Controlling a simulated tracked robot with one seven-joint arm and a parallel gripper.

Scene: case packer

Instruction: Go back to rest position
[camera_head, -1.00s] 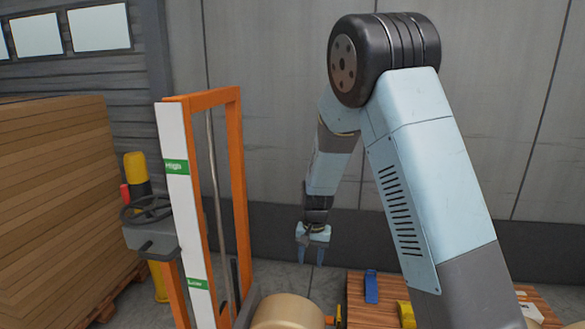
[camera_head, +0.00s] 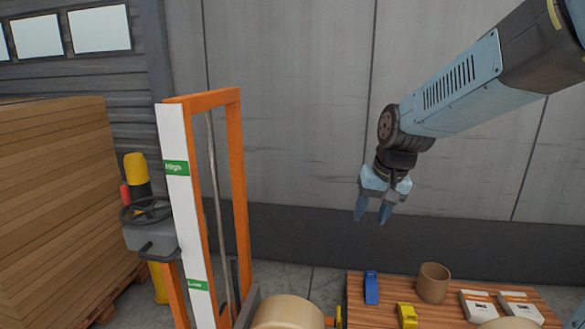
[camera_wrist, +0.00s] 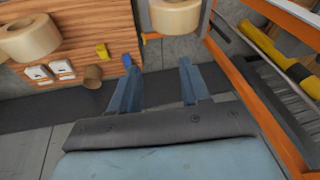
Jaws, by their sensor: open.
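My gripper (camera_head: 373,211) is open and empty, with its two blue fingers pointing down. It hangs in the air in front of the grey wall, above and behind the wooden table in the head view. The fingers also show apart in the wrist view (camera_wrist: 158,82), with nothing between them. My arm comes in from the upper right of the head view.
The wooden table (camera_head: 358,318) holds a brown cup (camera_head: 433,283), a blue item (camera_head: 371,288), a yellow item (camera_head: 407,316) and white items (camera_head: 480,306). An orange frame (camera_head: 240,190) stands left, with a tape roll (camera_head: 287,312) beside it. Stacked cardboard (camera_head: 55,200) is far left.

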